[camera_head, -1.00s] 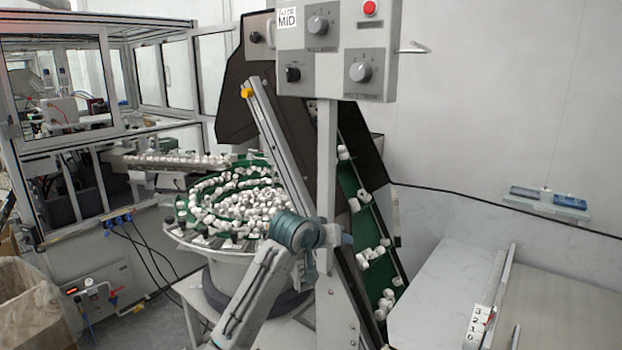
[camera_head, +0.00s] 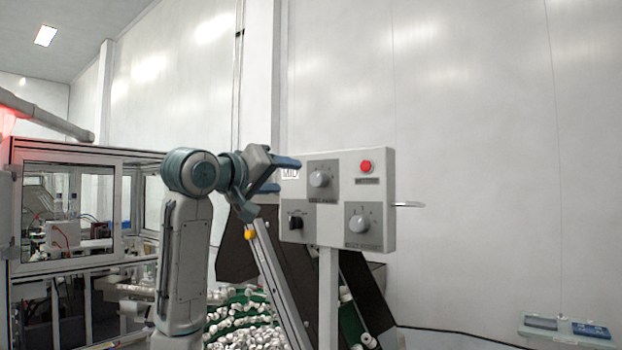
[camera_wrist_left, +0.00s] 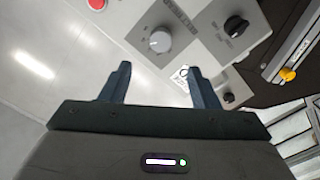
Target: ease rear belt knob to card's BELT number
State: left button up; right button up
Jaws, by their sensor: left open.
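A grey control panel (camera_head: 338,205) on a post carries several knobs. My left gripper (camera_head: 284,175) is open and empty by the panel's upper left edge. In the left wrist view the upper grey knob (camera_wrist_left: 160,41) lies beyond the open fingers, apart from them. A white card marked MID (camera_head: 289,173) is partly hidden behind the fingers. My right gripper is out of view.
A black knob (camera_head: 295,221) sits at the panel's lower left and a red button (camera_head: 365,167) at its upper right. A metal hook (camera_head: 408,204) sticks out right. A bowl of white caps (camera_head: 245,325) and a sloping rail (camera_head: 277,285) stand below.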

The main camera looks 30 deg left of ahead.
aim_at(315, 179)
pick_arm(q)
jog(key=w+p, duration=0.1)
jog(key=w, duration=0.2)
jog(key=w+p, duration=0.2)
jog(key=w, duration=0.1)
jog(key=w+p, duration=0.1)
jog(key=w, duration=0.2)
jog(key=shift+d, duration=0.4)
jog(key=shift+w+f+p, duration=0.1)
jog(key=shift+w+p, duration=0.35)
jog(key=shift+w, duration=0.2)
jog(key=c, duration=1)
